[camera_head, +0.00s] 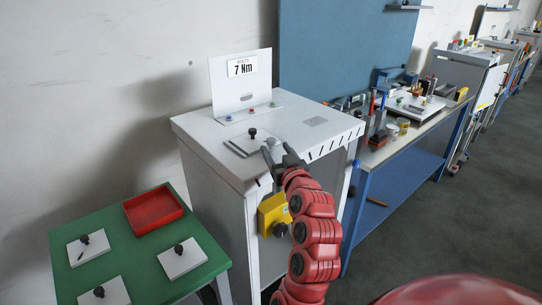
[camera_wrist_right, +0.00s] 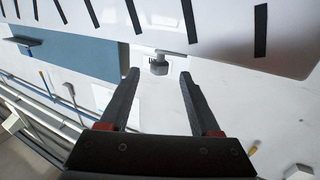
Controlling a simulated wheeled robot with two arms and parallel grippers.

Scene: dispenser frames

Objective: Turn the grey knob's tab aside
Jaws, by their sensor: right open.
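The grey knob (camera_head: 272,142) stands on top of the white cabinet (camera_head: 205,135), near its front edge. My right gripper (camera_head: 277,152) is at that edge with its fingers open and pointing towards the knob. In the right wrist view the knob (camera_wrist_right: 158,67) appears just beyond and between the two fingertips (camera_wrist_right: 159,76), with a flat grey tab (camera_wrist_right: 171,54) reaching to the right. The fingers look empty. I cannot tell whether either one touches the knob. My left gripper is out of view.
A sign reading 7 Nm (camera_head: 242,67) stands behind. A yellow box (camera_head: 273,213) sticks out of the cabinet front. A green table (camera_head: 140,250) holds a red tray (camera_head: 153,209) and several knobbed plates.

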